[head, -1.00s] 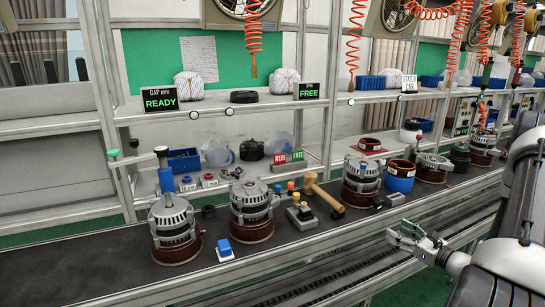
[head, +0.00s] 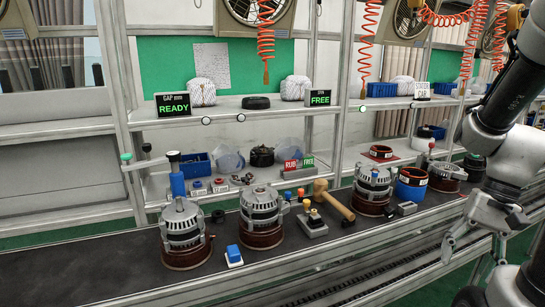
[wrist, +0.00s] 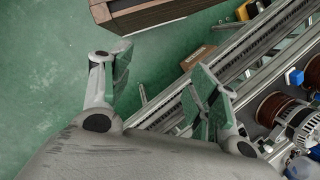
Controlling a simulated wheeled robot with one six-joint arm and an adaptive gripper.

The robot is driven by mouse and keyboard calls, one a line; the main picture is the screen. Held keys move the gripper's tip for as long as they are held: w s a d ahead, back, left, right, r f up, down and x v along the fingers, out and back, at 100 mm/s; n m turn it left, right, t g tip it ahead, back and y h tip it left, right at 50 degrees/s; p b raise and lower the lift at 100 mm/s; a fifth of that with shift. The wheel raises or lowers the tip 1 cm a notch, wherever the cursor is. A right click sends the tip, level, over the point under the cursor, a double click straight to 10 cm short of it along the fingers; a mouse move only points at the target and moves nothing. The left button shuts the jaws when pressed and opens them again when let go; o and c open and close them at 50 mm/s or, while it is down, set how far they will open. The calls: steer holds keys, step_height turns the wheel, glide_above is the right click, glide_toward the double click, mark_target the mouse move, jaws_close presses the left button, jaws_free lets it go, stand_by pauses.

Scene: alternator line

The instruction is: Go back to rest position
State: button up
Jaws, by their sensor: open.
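My gripper (head: 462,240) hangs at the right of the head view, in front of the workbench's front rail. In the wrist view my gripper (wrist: 160,74) is open, with its two fingers wide apart and nothing between them. Below it in that view are the green floor (wrist: 60,60) and the edge of the line. Alternators on brown round bases stand on the bench: one at the left (head: 184,235), one beside it (head: 261,215) and one further right (head: 372,188). My gripper is apart from all of them.
A wooden mallet (head: 335,200), a blue button block (head: 233,255) and a blue-sided pot (head: 410,185) stand on the bench. Shelf signs read READY (head: 173,104) and FREE (head: 319,97). A brown box-like object (wrist: 150,14) lies beyond my fingers in the wrist view.

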steer(key=a+r+n+t+h, duration=0.3)
steer(key=a+r+n+t, duration=0.1)
steer(key=r, duration=0.8)
steer(key=shift+s+a+r+n+t, duration=0.2)
steer(key=shift+s+r+n+t, duration=0.15)
steer(key=shift+n+t, duration=0.7)
